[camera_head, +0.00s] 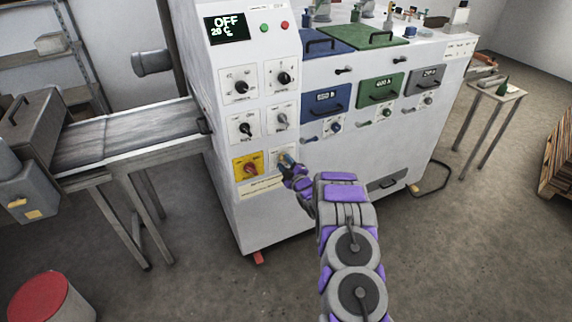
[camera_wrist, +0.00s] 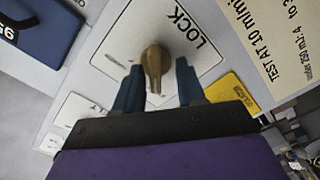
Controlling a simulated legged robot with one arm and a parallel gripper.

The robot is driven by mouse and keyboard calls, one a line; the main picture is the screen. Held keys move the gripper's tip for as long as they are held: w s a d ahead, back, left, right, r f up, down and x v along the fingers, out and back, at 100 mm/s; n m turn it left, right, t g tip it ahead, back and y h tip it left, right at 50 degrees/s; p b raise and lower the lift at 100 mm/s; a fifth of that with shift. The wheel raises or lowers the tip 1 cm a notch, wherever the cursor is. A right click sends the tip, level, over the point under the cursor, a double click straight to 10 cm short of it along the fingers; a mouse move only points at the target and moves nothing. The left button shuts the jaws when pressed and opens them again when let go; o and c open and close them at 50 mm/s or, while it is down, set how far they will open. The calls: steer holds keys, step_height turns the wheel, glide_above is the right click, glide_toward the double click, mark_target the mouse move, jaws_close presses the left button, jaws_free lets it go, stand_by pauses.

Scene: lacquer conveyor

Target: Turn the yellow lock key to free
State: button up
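The brass-yellow lock key (camera_wrist: 155,65) stands out from a white plate marked LOCK (camera_wrist: 182,16) in the wrist view. My gripper (camera_wrist: 159,72) is open, with one dark blue finger on each side of the key and a visible gap at both sides. In the head view my gripper (camera_head: 287,161) is at the lower front of the white machine, over the lock plate (camera_head: 273,154), and mostly hides the key there. The plate's position markings are too small or covered to read.
A yellow plate with a red knob (camera_head: 250,168) sits just left of the lock plate. Several black knobs (camera_head: 241,88) are above. A display (camera_head: 227,27) reads OFF. A conveyor (camera_head: 120,130) is at left, and green and blue drawers (camera_head: 380,89) are at right.

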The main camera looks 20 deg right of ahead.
steer(key=s+p, duration=0.2)
steer(key=s, duration=1.5)
steer(key=shift+s+d, duration=0.15)
steer(key=shift+d, duration=0.2)
